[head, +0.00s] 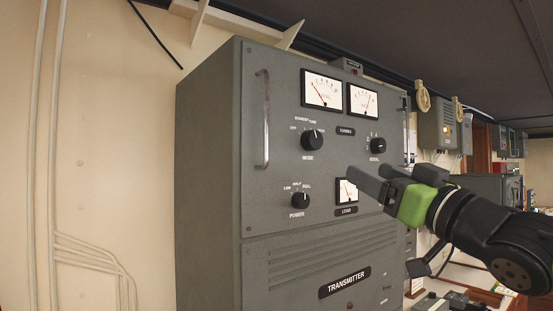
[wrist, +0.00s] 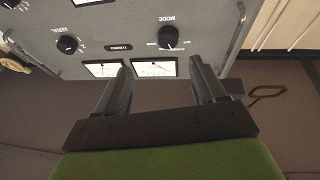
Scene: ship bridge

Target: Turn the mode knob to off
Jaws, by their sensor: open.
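The mode knob (head: 312,140) is a round black knob on the grey transmitter panel, above the label MODE. Position marks arc over it, with OFF at the left end. Its white pointer line is too small to read surely. It also shows in the wrist view (wrist: 168,37), where the picture is upside down. My gripper (head: 358,182) is in front of the panel, to the right of and below the mode knob, apart from it. In the wrist view its two dark fingers (wrist: 163,80) stand spread with nothing between them.
The panel also carries a power knob (head: 300,200), an aerial knob (head: 378,146), two upper meters (head: 321,90) and a load meter (head: 345,188) partly behind my gripper. A vertical metal handle (head: 262,118) sticks out left of the mode knob.

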